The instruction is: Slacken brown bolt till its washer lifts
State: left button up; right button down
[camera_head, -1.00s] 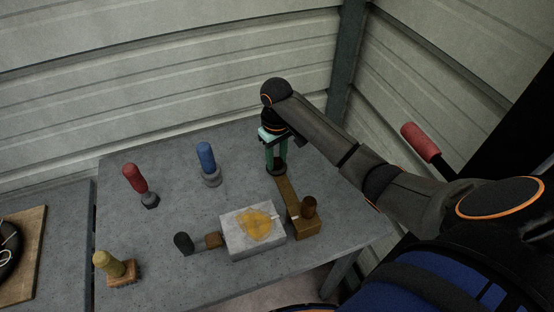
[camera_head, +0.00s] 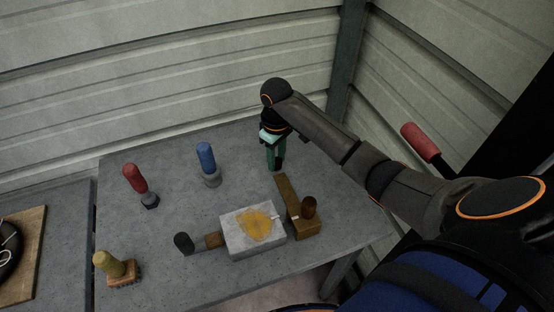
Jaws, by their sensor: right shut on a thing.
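My right gripper (camera_head: 275,150) is above the table, behind the far end of that wooden piece and apart from the bolt. It is shut on an upright green thing (camera_head: 277,158), which looks like a tool handle. The gripper partly hides this thing, and I cannot tell whether its lower end touches the table. My left gripper is not in view.
A red-handled tool (camera_head: 135,178) and a blue-handled tool (camera_head: 206,157) stand on the grey table (camera_head: 175,228). A pale block with a yellow patch (camera_head: 241,242) lies left of the bolt. A dark-knobbed piece (camera_head: 183,242) and a yellow-handled brush (camera_head: 108,263) are further left.

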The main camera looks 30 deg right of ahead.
jog(key=c, duration=0.7)
grip_release()
jog(key=shift+r, duration=0.15)
jog(key=shift+r, duration=2.4)
